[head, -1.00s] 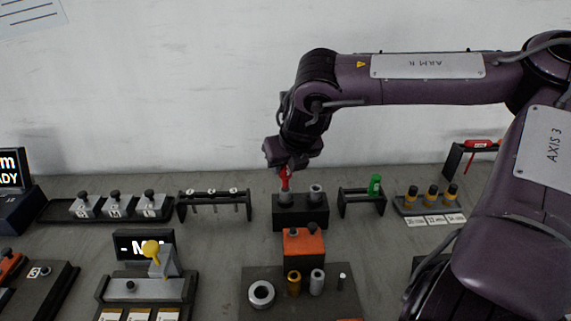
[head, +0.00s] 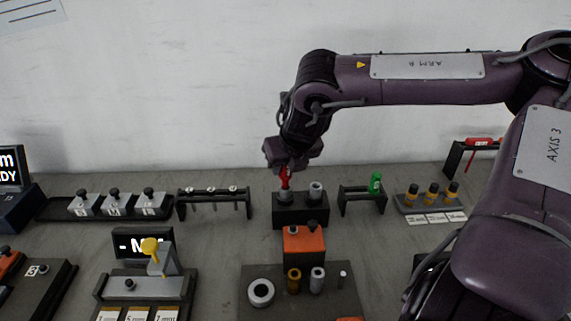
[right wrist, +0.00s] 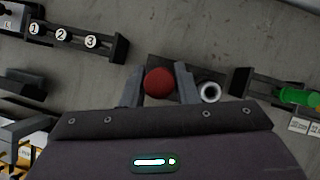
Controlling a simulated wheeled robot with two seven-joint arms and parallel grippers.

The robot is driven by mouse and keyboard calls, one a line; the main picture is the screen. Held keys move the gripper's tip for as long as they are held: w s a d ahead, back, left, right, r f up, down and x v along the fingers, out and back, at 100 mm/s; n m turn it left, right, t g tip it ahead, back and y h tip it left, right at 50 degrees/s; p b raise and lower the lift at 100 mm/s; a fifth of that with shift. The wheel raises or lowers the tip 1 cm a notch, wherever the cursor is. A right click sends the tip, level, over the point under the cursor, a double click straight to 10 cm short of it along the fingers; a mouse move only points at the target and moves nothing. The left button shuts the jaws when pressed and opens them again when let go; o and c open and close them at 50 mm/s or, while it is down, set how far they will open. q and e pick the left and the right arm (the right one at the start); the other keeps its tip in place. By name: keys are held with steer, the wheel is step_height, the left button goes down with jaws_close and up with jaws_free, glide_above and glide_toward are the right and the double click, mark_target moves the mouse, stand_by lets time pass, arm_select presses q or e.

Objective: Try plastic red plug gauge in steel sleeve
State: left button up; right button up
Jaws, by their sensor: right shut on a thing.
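The red plug gauge (head: 285,178) stands upright at the left sleeve position of a black block (head: 301,217). My right gripper (head: 287,168) is above it and shut on its top; in the right wrist view the red round end (right wrist: 159,82) sits between the two fingers. The grey steel sleeve (head: 284,197) on the left of the block is under the gauge; how deep the gauge sits in it is hard to tell. A second grey sleeve (head: 316,190) stands on the right, its open bore facing up in the right wrist view (right wrist: 209,92). My left gripper is not in view.
A green gauge (head: 376,183) is in a black rack to the right. A rack with several numbered pins (head: 214,191) stands to the left. An orange block (head: 304,244) and a tray with rings and cylinders (head: 349,296) are in front.

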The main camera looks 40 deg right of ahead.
mark_target(287, 175)
steer(key=shift+f+b, duration=1.05)
steer(key=shift+f, duration=0.25)
stand_by(0.8)
steer(key=shift+d+f, duration=0.15)
steer(key=shift+f, duration=0.1)
stand_by(0.7)
steer(key=shift+r, duration=0.1)
steer(key=shift+r, duration=0.45)
steer(key=shift+r+p, duration=1.2)
steer(key=shift+r, duration=0.2)
steer(key=shift+r, duration=0.1)
steer(key=shift+r+p, duration=1.85)
steer(key=shift+r, duration=0.6)
